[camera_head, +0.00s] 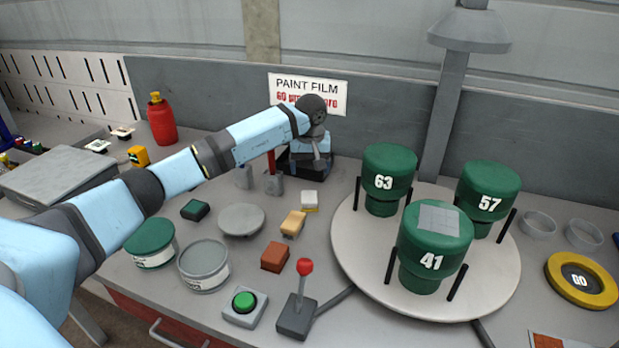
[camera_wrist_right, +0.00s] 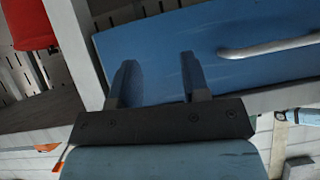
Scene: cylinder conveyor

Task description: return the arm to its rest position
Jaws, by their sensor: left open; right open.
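My left arm comes in from the left of the head view and reaches over the bench to its back middle. My left gripper (camera_head: 260,181) is there, below the wall sign, with its two grey fingers apart. I see nothing held between them, though a thin red part shows close by. My right gripper (camera_wrist_right: 159,78) shows in the right wrist view only. Its two dark fingers are apart with nothing between them. Behind them is a blue panel (camera_wrist_right: 240,30) with a grey bar handle. My right arm is not in the head view.
A round turntable (camera_head: 345,235) at right carries green cylinders marked 63 (camera_head: 388,165), 57 (camera_head: 490,190) and 41 (camera_head: 432,262). A red-knobbed lever (camera_head: 305,267) and a green button (camera_head: 244,302) stand at the front. A red bottle (camera_head: 161,120) stands behind my left arm.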

